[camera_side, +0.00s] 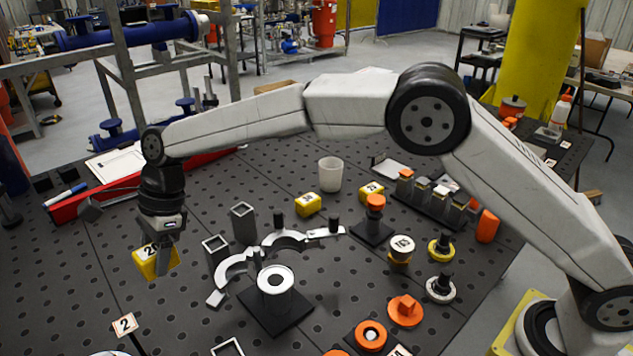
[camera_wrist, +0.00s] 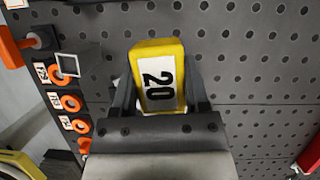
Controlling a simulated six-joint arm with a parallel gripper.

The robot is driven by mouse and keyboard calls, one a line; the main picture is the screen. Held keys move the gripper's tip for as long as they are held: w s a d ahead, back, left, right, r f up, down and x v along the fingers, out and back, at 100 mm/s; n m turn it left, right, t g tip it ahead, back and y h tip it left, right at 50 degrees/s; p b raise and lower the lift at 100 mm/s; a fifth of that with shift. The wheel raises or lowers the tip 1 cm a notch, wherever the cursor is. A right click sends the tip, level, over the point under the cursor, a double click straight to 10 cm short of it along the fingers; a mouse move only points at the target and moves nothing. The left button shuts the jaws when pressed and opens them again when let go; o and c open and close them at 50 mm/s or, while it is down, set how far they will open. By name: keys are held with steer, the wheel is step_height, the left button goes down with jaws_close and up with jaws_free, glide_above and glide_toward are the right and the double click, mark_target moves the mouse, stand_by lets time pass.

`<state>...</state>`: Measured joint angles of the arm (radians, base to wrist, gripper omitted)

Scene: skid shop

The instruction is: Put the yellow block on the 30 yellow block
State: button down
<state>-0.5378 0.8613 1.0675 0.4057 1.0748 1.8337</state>
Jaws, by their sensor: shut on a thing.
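My gripper (camera_side: 163,240) is at the left of the dark perforated table, pointing down. It is shut on a yellow block (camera_side: 157,263) with a white label, held at the table's left part. In the wrist view the same yellow block (camera_wrist: 158,49) shows the number 20 between the two fingers of my gripper (camera_wrist: 160,88). Two other yellow blocks stand near the table's middle: one (camera_side: 308,205) in front of the white cup, and one (camera_side: 371,192) to its right. Their labels are too small to read surely, so I cannot tell which is the 30 block.
A white cup (camera_side: 330,175) stands behind the yellow blocks. Grey square tubes (camera_side: 243,222), a curved grey piece (camera_side: 235,264) and a white cylinder on a black base (camera_side: 276,290) lie between my gripper and those blocks. A red bar (camera_side: 95,199) and clipboard (camera_side: 115,162) lie behind.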

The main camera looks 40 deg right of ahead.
mark_target(153, 249)
step_height(153, 249, up, 7)
steer(key=shift+f, duration=0.15)
steer(key=d+m+t, duration=0.3)
steer(key=d+m, duration=0.5)
steer(key=d, duration=2.3)
steer(key=s+d+m+h, duration=0.15)
steer(key=s+d, duration=0.25)
steer(key=d, duration=0.4)
steer(key=shift+m+t, duration=0.3)
steer(key=shift+m, duration=0.05)
steer(key=f, duration=0.5)
steer(key=shift+d+f, duration=0.1)
steer(key=shift+d, duration=0.1)
